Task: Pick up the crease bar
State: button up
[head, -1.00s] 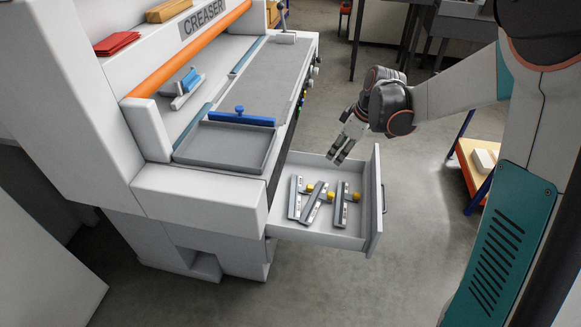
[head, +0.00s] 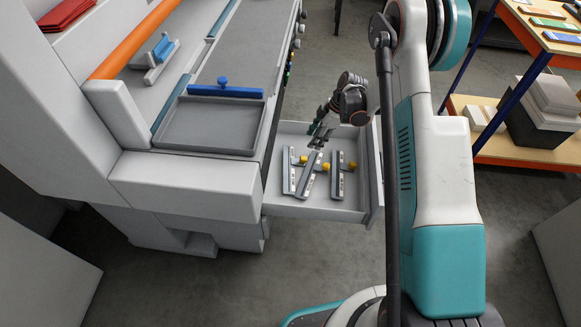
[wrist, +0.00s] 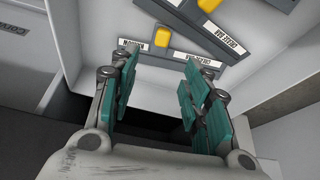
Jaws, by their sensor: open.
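Three grey bars with yellow knobs lie in the open drawer (head: 300,210): a left bar (head: 289,175), a tilted middle bar (head: 308,176) and a right bar (head: 339,178). My gripper (head: 316,140) is open above the far part of the drawer, by the bars' far ends. In the wrist view its teal fingers (wrist: 160,70) stand apart on either side of a labelled bar (wrist: 172,58) with a yellow knob; nothing is gripped. A label there reads "CREASE BAR", upside down; its other label is not clear. A second, tilted bar (wrist: 215,30) lies beyond.
The white creaser body (head: 185,185) stands left of the drawer, with a grey tray (head: 208,125) and a blue bar (head: 225,91) on it. The drawer front (head: 374,175) is close to my arm. A shelf cart (head: 490,150) stands at right; floor between is open.

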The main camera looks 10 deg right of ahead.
jog(key=b, duration=0.2)
send_over(302, 157)
jog(key=d, duration=0.2)
jog(key=f, duration=0.5)
jog(key=shift+s+d+f, duration=0.15)
jog(key=shift+d+f, duration=0.05)
jog(key=shift+f, duration=0.1)
jog(key=shift+b+x, duration=1.25)
jog(key=shift+x, duration=1.4)
jog(key=shift+s, duration=0.15)
jog(key=shift+r, duration=0.1)
jog(key=shift+c, duration=0.3)
grip_shut()
